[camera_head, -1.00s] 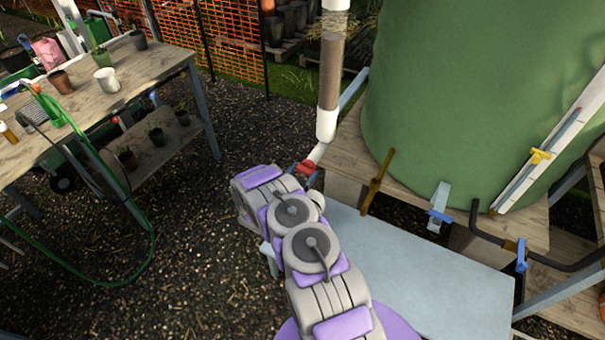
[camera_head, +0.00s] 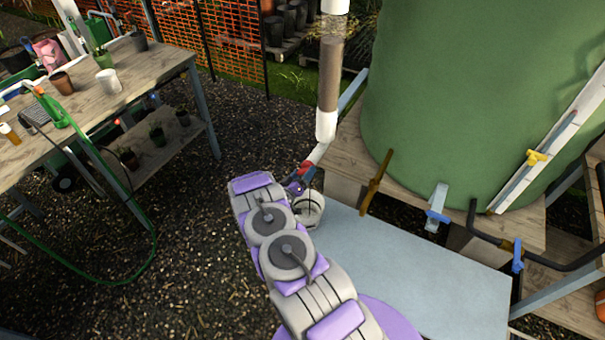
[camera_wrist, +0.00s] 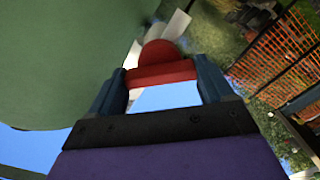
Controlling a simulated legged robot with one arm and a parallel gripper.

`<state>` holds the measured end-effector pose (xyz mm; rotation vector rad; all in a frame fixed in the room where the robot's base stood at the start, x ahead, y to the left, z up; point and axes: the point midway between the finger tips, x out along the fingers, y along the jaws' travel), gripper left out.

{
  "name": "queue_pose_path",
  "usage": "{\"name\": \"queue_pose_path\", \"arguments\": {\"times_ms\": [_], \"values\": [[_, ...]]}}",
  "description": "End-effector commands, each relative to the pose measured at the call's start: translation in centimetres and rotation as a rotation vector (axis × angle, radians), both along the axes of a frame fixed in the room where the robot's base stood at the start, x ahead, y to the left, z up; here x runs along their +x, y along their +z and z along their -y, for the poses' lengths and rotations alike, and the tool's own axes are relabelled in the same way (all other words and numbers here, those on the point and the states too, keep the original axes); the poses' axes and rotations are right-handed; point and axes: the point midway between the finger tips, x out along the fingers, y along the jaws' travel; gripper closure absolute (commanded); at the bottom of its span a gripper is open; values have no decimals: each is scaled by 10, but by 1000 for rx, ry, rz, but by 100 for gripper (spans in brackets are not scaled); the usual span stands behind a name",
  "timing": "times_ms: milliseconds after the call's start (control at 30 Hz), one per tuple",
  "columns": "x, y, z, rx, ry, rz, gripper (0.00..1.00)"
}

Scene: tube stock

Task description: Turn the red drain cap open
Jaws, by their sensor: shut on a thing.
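The red drain cap (camera_head: 306,167) sits at the lower end of the white pipe (camera_head: 326,127), beside the green tank. In the wrist view the red cap (camera_wrist: 160,74) lies between the two blue fingers of my gripper (camera_wrist: 160,88), with a finger at each side of it. My gripper is shut on the cap. In the head view my gripper (camera_head: 299,185) is mostly hidden behind my purple and grey arm. The cap's rounded part points up in the wrist view, toward the white pipe.
The green tank (camera_head: 480,100) stands on a wooden platform at the right. Blue-handled taps (camera_head: 438,216) stick out from the platform. A workbench (camera_head: 120,85) with pots is at the left, with gravel between.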

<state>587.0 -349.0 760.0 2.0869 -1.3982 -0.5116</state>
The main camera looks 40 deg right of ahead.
Motion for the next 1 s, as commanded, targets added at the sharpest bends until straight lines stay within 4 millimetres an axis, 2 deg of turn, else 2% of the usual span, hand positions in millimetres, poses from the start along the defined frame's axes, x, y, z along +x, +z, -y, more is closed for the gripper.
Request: {"name": "queue_pose_path", "arguments": {"times_ms": [600, 1000], "values": [[4, -2, -3, -206, 12, -503, 50], [4, -4, -4, -272, 13, -663, 50]]}}
